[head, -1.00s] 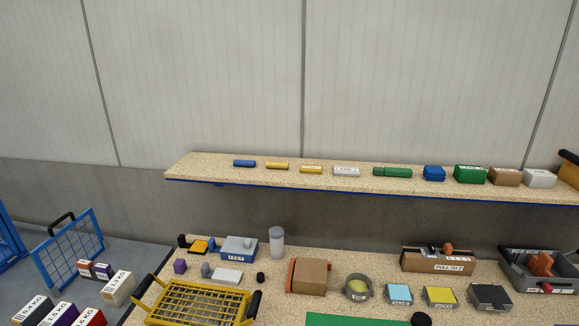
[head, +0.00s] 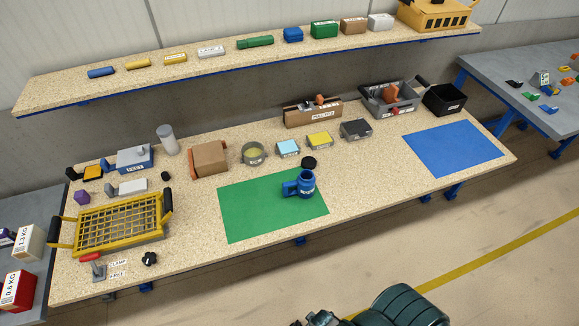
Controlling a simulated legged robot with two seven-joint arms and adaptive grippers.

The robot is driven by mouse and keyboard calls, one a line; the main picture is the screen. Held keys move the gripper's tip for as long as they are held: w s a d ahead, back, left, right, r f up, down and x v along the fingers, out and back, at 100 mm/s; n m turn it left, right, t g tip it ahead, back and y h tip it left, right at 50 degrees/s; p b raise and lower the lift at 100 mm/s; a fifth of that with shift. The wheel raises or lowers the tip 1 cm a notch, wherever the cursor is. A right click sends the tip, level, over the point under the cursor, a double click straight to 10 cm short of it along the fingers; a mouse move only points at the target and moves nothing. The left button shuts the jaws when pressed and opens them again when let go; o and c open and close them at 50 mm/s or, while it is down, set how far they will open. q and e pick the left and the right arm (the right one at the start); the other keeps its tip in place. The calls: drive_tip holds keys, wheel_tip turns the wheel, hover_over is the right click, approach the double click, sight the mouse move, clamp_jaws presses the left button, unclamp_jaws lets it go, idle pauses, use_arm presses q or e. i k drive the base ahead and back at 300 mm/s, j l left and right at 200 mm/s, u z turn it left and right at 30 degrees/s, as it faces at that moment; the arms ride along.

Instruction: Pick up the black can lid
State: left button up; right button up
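A round black lid (head: 309,163) shows in the head view just behind a blue can-like mug (head: 305,184) with a side handle. The lid looks to lie at the far right edge of the green mat (head: 250,212), close to the mug's rim; I cannot tell whether they touch. The mug stands upright on the mat. A dark ribbed part of my own body shows at the bottom edge, right of the middle. No gripper fingers are clearly seen, and neither gripper is at the lid.
Behind the mat stand a round tin (head: 253,154), blue, yellow and dark boxes, and a brown box (head: 210,159). A yellow wire basket (head: 120,222) stands left. A blue mat (head: 453,148) lies clear at right. A loaded shelf (head: 140,82) runs above the bench.

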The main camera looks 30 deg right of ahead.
sight(309, 162)
drive_tip(key=z, duration=1.25)
drive_tip(key=i+l+u, duration=0.1)
drive_tip(key=l, duration=0.25)
drive_tip(key=i+l, duration=0.2)
drive_tip(key=l, duration=0.2)
drive_tip(key=i+l+u, duration=0.15)
drive_tip(key=l, duration=0.2)
drive_tip(key=i+l+u, duration=0.1)
drive_tip(key=l, duration=0.3)
drive_tip(key=i+l, duration=0.1)
drive_tip(key=l, duration=0.3)
drive_tip(key=u, duration=0.05)
